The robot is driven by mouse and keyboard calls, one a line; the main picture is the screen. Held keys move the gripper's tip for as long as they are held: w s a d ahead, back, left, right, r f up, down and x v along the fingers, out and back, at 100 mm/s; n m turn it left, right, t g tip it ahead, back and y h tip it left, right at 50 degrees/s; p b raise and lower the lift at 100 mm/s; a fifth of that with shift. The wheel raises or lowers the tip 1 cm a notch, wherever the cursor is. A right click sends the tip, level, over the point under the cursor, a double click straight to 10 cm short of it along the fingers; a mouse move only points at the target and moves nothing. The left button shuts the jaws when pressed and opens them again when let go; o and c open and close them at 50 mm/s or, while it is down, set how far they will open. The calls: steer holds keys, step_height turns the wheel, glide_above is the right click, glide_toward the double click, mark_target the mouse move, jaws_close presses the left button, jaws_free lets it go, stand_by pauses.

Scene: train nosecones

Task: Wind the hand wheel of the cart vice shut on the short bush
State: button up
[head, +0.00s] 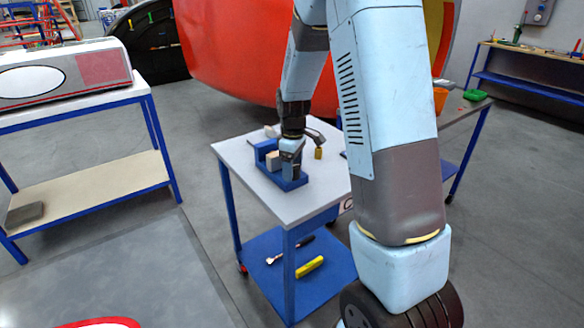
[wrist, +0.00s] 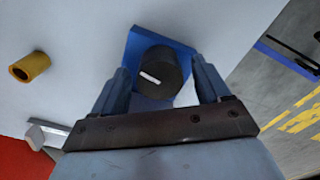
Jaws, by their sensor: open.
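The blue cart vice (head: 293,184) stands on the cart's pale top in the head view. A beige block (head: 273,160) shows at the vice; how it sits there is unclear. My gripper (head: 290,160) points down over the vice. In the wrist view the dark round hand wheel (wrist: 160,80), with a white mark, lies between the open fingers of my gripper (wrist: 160,66). Gaps show on both sides of it. A blue part of the vice (wrist: 137,42) shows behind the wheel. A brass-coloured bush (head: 318,153) stands apart on the cart top; it also shows in the wrist view (wrist: 30,67).
A pale-headed tool (wrist: 45,133) lies on the cart top (head: 235,153) near the bush. The blue lower shelf (head: 265,270) holds a yellow item (head: 309,267) and a handled tool. A bench (head: 80,120) stands left, and a large red nosecone (head: 230,55) behind.

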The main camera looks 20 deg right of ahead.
steer(key=shift+f, duration=0.2)
steer(key=shift+a, duration=0.1)
steer(key=c, duration=1)
